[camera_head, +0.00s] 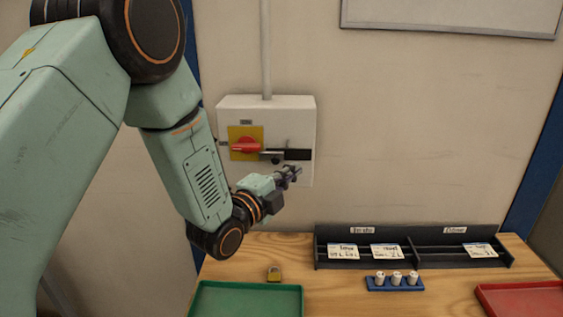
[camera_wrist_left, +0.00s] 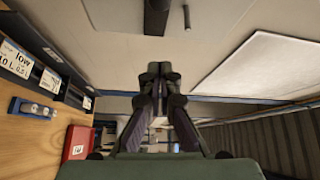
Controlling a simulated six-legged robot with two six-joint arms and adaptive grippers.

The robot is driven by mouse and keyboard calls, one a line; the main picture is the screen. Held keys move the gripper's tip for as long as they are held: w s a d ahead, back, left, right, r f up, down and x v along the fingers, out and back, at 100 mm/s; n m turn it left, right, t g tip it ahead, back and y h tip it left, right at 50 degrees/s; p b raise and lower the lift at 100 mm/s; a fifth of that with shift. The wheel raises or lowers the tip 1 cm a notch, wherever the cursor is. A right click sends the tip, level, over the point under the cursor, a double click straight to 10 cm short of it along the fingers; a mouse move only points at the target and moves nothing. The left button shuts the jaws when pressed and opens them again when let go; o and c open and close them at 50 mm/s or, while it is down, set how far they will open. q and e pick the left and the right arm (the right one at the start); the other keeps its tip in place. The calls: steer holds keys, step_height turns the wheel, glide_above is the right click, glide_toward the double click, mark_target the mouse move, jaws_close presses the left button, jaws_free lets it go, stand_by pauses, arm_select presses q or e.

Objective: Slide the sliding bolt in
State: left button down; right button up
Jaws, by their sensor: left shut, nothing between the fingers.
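The sliding bolt shows in the head view as a short dark knob (camera_head: 275,158) at the left end of a black strip (camera_head: 298,154) on the white switch box (camera_head: 267,108). A red rotary handle (camera_head: 246,148) on a yellow plate sits left of it. My left gripper (camera_head: 292,174) is just below the strip, in front of the box, shut and empty. In the left wrist view its closed fingers (camera_wrist_left: 160,72) point up the picture; a dark bar (camera_wrist_left: 156,17) and a small thin pin (camera_wrist_left: 187,17) show beyond them. Contact cannot be told. My right gripper is out of view.
A conduit (camera_head: 266,50) rises above the box.

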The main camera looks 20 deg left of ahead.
mark_target(277, 159)
arm_select(q)
steer(key=w+a, duration=0.1)
steer(key=a, duration=0.1)
steer(key=a+p, duration=0.1)
steer(key=a, duration=0.1)
steer(key=w+a, duration=0.1)
steer(key=a, duration=0.1)
steer(key=shift+w+f, duration=0.2)
steer(key=shift+w, duration=0.1)
steer(key=shift+d+r, duration=0.1)
steer(key=shift+d, duration=0.15)
steer(key=shift+a, duration=0.1)
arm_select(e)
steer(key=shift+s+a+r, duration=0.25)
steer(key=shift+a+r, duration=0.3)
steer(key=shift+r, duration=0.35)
